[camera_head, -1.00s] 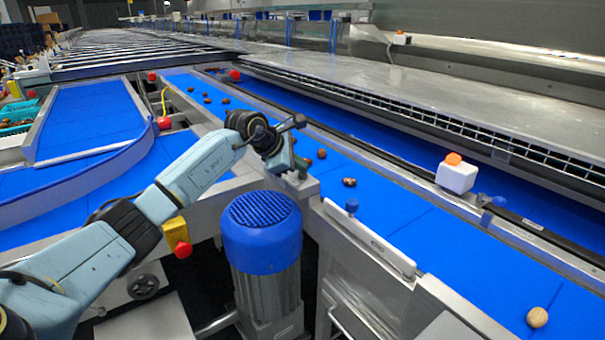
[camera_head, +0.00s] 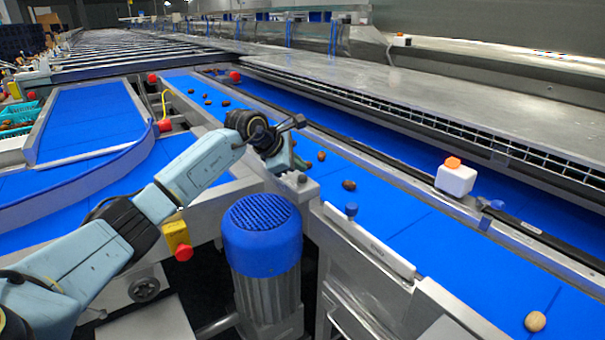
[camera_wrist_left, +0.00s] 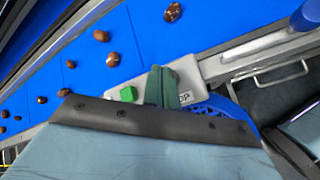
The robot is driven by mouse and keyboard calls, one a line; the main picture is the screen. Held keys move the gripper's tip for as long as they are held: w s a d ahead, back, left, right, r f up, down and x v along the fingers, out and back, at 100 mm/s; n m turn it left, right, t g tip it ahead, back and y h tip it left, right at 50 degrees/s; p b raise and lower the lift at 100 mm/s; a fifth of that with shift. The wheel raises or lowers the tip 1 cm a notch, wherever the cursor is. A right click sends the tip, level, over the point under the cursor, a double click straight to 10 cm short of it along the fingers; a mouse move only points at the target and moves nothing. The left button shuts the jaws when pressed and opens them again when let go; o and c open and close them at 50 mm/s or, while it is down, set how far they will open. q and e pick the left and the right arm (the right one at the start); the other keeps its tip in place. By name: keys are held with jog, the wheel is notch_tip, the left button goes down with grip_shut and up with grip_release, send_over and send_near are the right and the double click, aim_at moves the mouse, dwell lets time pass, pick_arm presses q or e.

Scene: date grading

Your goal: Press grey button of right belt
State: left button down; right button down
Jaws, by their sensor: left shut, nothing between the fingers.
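My left gripper (camera_head: 294,164) is shut and empty, at the near edge of the right belt (camera_head: 395,215), over a grey control box (camera_head: 303,187). A small dark grey knob-like part (camera_head: 303,178) shows on that box just beside the fingertips. In the left wrist view the shut fingers (camera_wrist_left: 160,85) lie across the box, between a green button (camera_wrist_left: 128,94) and a partly covered label ending in "OP" (camera_wrist_left: 186,98). I cannot make out a grey button there; the fingers hide part of the box top. Whether the fingertips touch it, I cannot tell. My right gripper is not in view.
A blue-capped motor (camera_head: 262,232) stands below the gripper. Several dates lie on the right belt, and a pale round one (camera_head: 535,321) lies at lower right. A white box with an orange top (camera_head: 456,178) sits on the far rail. A yellow-and-red stop button (camera_head: 180,240) is near my forearm.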

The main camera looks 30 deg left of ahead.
aim_at(299, 177)
pick_arm(q)
jog(key=shift+r, duration=0.15)
jog(key=shift+r, duration=0.15)
notch_tip(299, 177, up, 5)
jog(key=p, duration=0.3)
jog(key=shift+p, duration=0.35)
dwell(0.5)
